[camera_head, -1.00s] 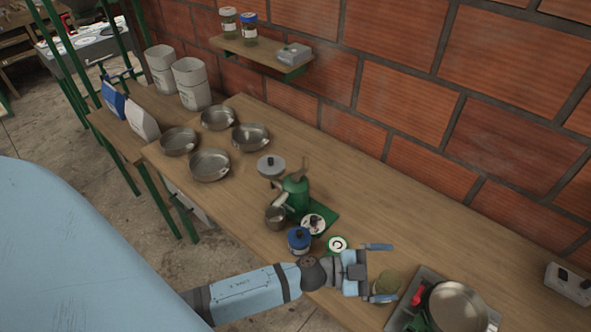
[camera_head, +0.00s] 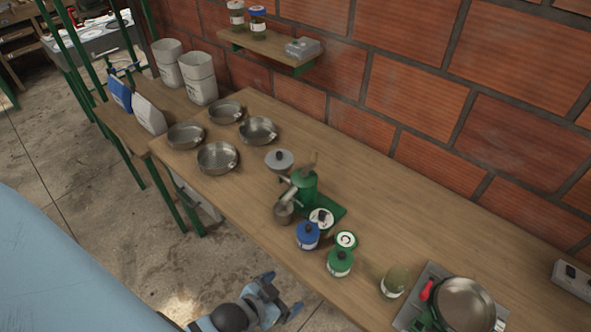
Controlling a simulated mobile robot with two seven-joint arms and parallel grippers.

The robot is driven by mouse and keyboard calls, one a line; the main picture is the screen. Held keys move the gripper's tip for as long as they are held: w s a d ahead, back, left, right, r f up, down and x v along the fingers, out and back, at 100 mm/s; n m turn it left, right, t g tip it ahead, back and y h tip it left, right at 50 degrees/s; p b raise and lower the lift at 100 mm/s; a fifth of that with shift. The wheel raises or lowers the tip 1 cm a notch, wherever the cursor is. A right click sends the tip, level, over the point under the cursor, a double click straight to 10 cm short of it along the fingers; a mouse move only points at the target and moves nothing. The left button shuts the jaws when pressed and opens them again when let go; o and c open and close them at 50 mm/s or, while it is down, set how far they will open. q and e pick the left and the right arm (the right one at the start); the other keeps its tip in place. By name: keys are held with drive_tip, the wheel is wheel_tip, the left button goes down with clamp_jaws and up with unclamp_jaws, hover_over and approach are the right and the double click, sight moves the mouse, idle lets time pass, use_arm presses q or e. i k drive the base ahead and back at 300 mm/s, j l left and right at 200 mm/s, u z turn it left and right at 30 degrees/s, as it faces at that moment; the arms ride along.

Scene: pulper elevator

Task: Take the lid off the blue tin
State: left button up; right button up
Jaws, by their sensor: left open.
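The blue tin (camera_head: 307,237) stands upright near the table's front edge, with a blue lid and a dark knob on top. The lid looks seated on it. My left gripper (camera_head: 283,293) is open and empty at the bottom of the view, in front of the table edge, below and left of the blue tin and apart from it. My right gripper is not in view.
A green tin (camera_head: 340,263) stands right of the blue tin. A green-rimmed round piece (camera_head: 346,240) and a white-topped item (camera_head: 321,218) are close behind. A green grinder-like device (camera_head: 305,188), a jar (camera_head: 394,282) and metal pans (camera_head: 217,157) share the table (camera_head: 400,225).

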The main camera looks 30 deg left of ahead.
sight(305, 231)
drive_tip(key=k+j+u, duration=0.15)
drive_tip(key=u, duration=0.55)
